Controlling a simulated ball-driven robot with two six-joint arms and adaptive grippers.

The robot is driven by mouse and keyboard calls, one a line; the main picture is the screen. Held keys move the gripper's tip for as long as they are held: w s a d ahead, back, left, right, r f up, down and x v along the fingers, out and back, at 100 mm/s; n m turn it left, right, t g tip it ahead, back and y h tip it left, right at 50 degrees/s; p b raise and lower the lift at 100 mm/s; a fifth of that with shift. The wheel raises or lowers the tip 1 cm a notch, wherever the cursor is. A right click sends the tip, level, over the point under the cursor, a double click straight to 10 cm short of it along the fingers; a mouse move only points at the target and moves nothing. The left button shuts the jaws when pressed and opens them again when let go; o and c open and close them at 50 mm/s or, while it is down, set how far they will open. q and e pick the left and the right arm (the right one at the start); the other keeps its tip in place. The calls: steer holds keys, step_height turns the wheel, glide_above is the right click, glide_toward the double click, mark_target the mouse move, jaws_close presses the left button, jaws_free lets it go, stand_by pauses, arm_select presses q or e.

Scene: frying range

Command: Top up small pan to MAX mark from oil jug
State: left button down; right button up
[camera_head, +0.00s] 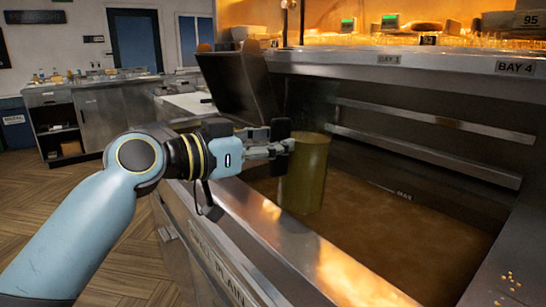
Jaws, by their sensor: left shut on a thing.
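My left gripper (286,145) reaches in from the left over the front edge of a steel frying range. It is shut on the upper part of a tall olive-yellow cylinder (306,176), which looks like the oil jug. The jug stands about upright over the near left part of a pan of brown oil (400,228). I cannot tell whether its base touches the oil. A small dark mark with lettering (403,195) shows on the pan's far side, too small to read surely. The jug's contents are hidden. My right gripper is not in view.
A dark raised panel (236,86) stands behind my gripper. The steel front ledge (290,250) runs below my arm, and the range's back wall carries rails (430,120). Floor (120,240) at left is clear.

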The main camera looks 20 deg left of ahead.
arm_select(q)
steer(key=b, duration=0.1)
steer(key=f+b, duration=0.1)
steer(key=b, duration=0.1)
steer(key=shift+w+d+t, duration=0.2)
steer(key=shift+w+t, duration=0.1)
steer(key=shift+t, duration=0.1)
steer(key=shift+r+h, duration=0.3)
steer(key=shift+r, duration=0.1)
steer(key=shift+r+p, duration=0.9)
steer(key=shift+r, duration=0.4)
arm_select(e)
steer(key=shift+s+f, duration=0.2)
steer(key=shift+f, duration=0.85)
arm_select(q)
steer(key=shift+f, duration=0.1)
